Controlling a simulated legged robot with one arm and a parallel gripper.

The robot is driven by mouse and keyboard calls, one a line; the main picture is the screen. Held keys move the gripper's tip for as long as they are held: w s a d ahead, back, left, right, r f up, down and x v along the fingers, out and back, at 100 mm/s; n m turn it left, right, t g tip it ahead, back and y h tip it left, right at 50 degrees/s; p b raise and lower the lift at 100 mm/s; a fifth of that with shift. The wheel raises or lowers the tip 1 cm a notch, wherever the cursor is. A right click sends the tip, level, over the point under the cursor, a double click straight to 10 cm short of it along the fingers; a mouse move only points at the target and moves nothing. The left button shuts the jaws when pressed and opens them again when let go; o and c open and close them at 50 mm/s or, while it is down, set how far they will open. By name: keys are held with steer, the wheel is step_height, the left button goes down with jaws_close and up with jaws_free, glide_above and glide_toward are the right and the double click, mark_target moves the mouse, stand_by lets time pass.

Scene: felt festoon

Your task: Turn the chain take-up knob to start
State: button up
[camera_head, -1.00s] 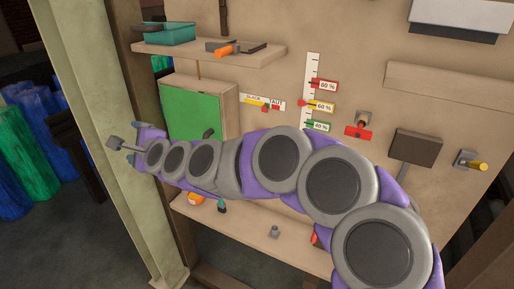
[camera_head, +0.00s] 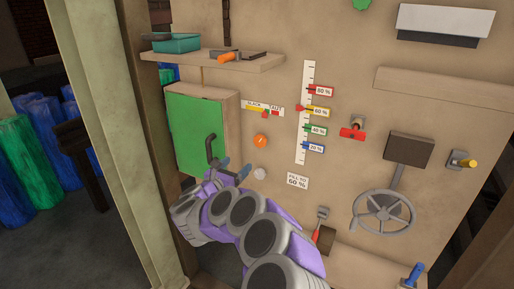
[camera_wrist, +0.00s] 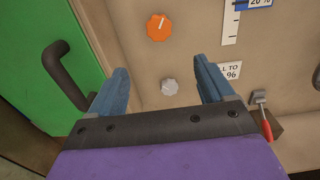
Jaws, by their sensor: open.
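An orange round knob (camera_head: 260,141) with a pale pointer line is on the beige panel, below the SLACK–TAUT gauge (camera_head: 264,110). The wrist view shows this orange knob (camera_wrist: 158,28) beyond my fingertips, its line pointing up and slightly right. A smaller grey knob (camera_head: 260,174) is below it; in the wrist view the grey knob (camera_wrist: 170,87) appears between my blue fingers, apart from both. No label tells which is the take-up knob. My gripper (camera_head: 234,168) is open and empty, in front of the panel near the green door's handle; it also shows in the wrist view (camera_wrist: 160,68).
The green cabinet door (camera_head: 193,134) has a dark protruding handle (camera_head: 211,149) close left of my gripper. A shelf (camera_head: 215,62) is above. To the right are a percent scale (camera_head: 306,130), a red-handled tool (camera_head: 319,226) and a handwheel (camera_head: 384,215).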

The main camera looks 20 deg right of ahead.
mark_target(259, 143)
steer(key=b+x, duration=0.1)
steer(key=x, duration=1.5)
steer(key=shift+a+r, duration=0.1)
steer(key=c, duration=1)
steer(key=shift+c, duration=0.2)
